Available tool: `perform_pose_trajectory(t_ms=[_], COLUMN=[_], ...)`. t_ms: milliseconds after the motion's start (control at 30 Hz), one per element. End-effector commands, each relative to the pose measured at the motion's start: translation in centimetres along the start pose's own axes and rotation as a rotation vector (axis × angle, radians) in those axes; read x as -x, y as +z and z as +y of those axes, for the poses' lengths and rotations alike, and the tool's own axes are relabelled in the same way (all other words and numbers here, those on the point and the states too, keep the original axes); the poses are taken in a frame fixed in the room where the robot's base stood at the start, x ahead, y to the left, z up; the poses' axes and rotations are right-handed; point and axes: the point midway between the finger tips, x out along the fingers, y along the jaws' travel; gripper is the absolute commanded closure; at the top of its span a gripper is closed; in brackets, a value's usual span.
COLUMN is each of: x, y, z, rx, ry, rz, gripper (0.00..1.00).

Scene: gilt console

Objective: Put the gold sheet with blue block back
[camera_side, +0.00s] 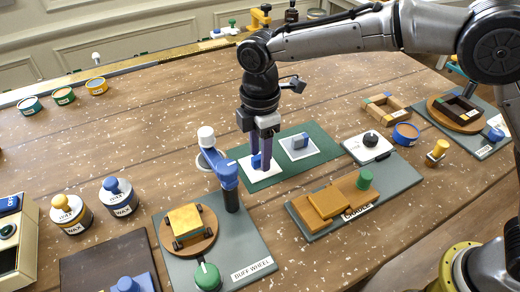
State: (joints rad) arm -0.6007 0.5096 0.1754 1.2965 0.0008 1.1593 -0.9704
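My gripper (259,163) points down over the left part of a green mat (268,179) in the middle of the table. A small blue block (256,160) shows at its fingertips, above a white square (243,168). I cannot tell whether the fingers press on the block. A second white square (301,155) on the mat's right carries a blue-grey block (299,142). A gold-topped square piece (185,218) sits on a round wooden turntable (203,245) on the board labelled BUFF WHEEL, between dark clamps. No blue block shows on it.
Wax jars (119,197) stand at left. A grey board with wooden slabs (325,203) lies front right. A white plate with a black knob (370,142) is right of the mat.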

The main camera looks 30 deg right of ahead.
Motion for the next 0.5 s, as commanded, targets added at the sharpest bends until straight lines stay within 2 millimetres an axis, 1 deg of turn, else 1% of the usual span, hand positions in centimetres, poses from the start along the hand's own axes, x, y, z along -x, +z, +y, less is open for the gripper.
perform_pose_trajectory(t_ms=[200, 300, 367, 467, 500], x=[0.0, 0.3, 0.8, 2.2, 3.0], y=[0.0, 0.0, 0.0, 0.0, 0.0], z=[0.0, 0.0, 0.0, 0.1, 0.1], rx=[0.0, 0.0, 0.0, 0.0, 0.0], ry=[0.0, 0.001, 0.002, 0.003, 0.004], rz=[0.0, 0.001, 0.001, 0.002, 0.003], gripper=[0.52, 0.52, 0.52, 0.52, 0.52])
